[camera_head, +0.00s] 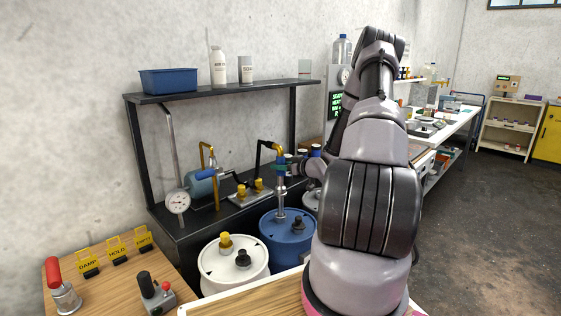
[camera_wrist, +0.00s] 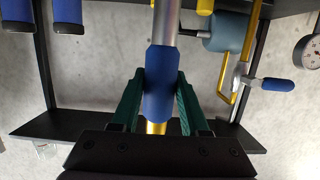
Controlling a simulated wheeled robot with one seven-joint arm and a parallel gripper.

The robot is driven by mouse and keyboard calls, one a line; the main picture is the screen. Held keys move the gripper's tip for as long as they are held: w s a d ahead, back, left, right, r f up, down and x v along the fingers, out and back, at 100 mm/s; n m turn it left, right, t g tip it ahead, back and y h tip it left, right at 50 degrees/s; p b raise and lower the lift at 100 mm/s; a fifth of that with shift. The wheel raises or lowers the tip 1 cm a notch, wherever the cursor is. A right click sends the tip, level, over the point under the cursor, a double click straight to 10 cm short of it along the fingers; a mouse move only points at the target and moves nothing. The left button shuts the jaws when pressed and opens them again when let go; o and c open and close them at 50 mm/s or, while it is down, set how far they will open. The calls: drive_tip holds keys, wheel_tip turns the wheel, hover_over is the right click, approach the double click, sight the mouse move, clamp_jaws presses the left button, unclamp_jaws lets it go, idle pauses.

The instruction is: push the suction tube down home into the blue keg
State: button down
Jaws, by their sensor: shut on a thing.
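The suction tube (camera_head: 280,199) is a grey metal pipe with a blue sleeve and a yellow elbow at its top. It stands about upright over the blue keg (camera_head: 285,238), its lower end at the keg's top. I cannot tell how deep it sits. My gripper (camera_head: 281,169) is shut on the blue sleeve, reaching in from the right. In the wrist view, my gripper's green fingers (camera_wrist: 158,100) press on both sides of the blue sleeve (camera_wrist: 161,75), with grey pipe above it and yellow below.
A white keg (camera_head: 232,266) with yellow and black caps stands left of the blue keg. A black cap (camera_head: 298,223) rises beside the tube. Behind are yellow-knobbed valves (camera_head: 250,189), a gauge (camera_head: 178,202) and a black shelf (camera_head: 222,92). My arm hides much of the right side.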

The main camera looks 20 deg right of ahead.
sight(284, 189)
drive_tip(key=shift+f, duration=5.15)
drive_tip(key=shift+c, duration=1.7)
unclamp_jaws()
drive_tip(key=shift+f, duration=0.1)
drive_tip(key=shift+s, duration=0.15)
